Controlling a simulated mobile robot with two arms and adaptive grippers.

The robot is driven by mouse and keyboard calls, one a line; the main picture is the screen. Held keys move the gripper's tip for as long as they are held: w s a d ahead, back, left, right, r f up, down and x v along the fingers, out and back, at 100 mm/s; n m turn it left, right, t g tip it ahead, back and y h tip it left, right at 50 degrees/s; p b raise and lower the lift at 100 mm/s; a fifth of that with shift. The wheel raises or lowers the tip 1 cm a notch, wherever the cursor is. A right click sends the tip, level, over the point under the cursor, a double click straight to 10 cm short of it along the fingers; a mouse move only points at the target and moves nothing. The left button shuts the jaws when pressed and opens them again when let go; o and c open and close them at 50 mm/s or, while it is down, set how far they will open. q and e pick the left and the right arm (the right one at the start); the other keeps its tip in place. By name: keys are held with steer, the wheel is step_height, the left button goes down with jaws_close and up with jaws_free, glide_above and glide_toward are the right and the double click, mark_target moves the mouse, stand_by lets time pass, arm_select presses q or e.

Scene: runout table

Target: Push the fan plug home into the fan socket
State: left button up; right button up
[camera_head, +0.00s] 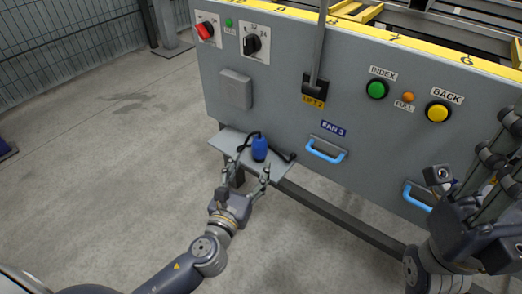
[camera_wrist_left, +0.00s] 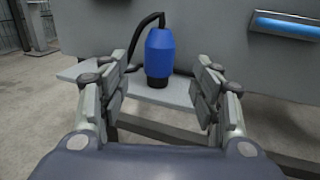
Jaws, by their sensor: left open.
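The blue fan plug (camera_head: 260,149) stands upright, black end down, on a small grey shelf (camera_head: 276,170) at the panel's foot. Its black cable curves from its top and lies along the shelf. My left gripper (camera_head: 248,168) is open in front of the plug, its fingers spread to either side. In the left wrist view the plug (camera_wrist_left: 159,55) shows beyond the open fingers, centred in the gap and not gripped. A closed grey box (camera_head: 236,89) sits on the panel above the shelf; I cannot tell whether it covers the fan socket. My right gripper (camera_head: 492,150) is at the right edge.
The grey panel carries a FAN 3 label (camera_head: 333,129), blue handles (camera_head: 326,150), a lever (camera_head: 318,60), a red switch (camera_head: 205,31), a black switch (camera_head: 252,43), and green and yellow buttons (camera_head: 376,89). A rail (camera_head: 340,222) runs below. The floor at left is clear.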

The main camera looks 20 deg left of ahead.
mark_target(257, 154)
arm_select(q)
steer(key=w+b, duration=0.1)
steer(key=w, duration=0.2)
steer(key=w+b, duration=0.1)
steer(key=w, duration=0.3)
steer(key=shift+d+f+b, duration=0.1)
steer(key=shift+f+b, duration=0.1)
steer(key=shift+b, duration=0.15)
steer(key=shift+w+r, duration=0.1)
steer(key=shift+w, duration=0.45)
steer(key=shift+c, duration=0.5)
steer(key=c, duration=1.2)
